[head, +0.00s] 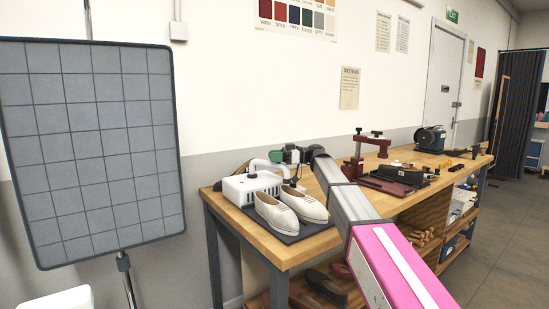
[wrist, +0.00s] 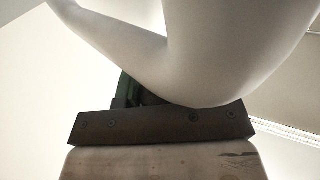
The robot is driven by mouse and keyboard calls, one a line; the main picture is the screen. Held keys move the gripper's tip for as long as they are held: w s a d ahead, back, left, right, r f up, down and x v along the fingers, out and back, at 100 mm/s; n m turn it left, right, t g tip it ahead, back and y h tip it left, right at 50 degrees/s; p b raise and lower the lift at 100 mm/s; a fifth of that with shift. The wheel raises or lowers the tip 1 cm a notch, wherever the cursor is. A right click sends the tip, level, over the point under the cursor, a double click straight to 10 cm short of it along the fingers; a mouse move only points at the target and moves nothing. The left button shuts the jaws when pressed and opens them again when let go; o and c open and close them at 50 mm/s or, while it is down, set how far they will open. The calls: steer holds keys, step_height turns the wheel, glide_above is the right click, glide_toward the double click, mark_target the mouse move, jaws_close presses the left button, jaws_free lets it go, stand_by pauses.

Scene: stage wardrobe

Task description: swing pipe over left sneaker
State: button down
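A white dryer box (head: 240,190) stands on the bench with a curved white pipe (head: 262,164) rising from its top. The pipe bends right and down, its end near the heel of the right sneaker (head: 306,205). The left sneaker (head: 275,215) lies beside it, toes toward me, both off-white on a dark mat. My gripper (head: 281,156), with a green part, is right at the pipe's bend. In the wrist view the white pipe (wrist: 235,55) fills the upper middle, very close to my gripper. Its fingers are not clear enough to tell their state.
A grey gridded panel (head: 95,150) on a stand is at the left. Dark shoes sit on the shelf below.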

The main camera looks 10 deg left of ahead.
steer(key=shift+s, duration=0.15)
steer(key=s+a+m+t, duration=0.5)
steer(key=a+m+t, duration=0.1)
steer(key=t, duration=0.5)
steer(key=shift+s+a+m+t+y, duration=0.15)
steer(key=shift+s+m+t+y, duration=0.2)
steer(key=shift+m, duration=0.45)
steer(key=c, duration=0.9)
jaws_free()
steer(key=shift+s+a, duration=0.1)
steer(key=shift+o, duration=0.2)
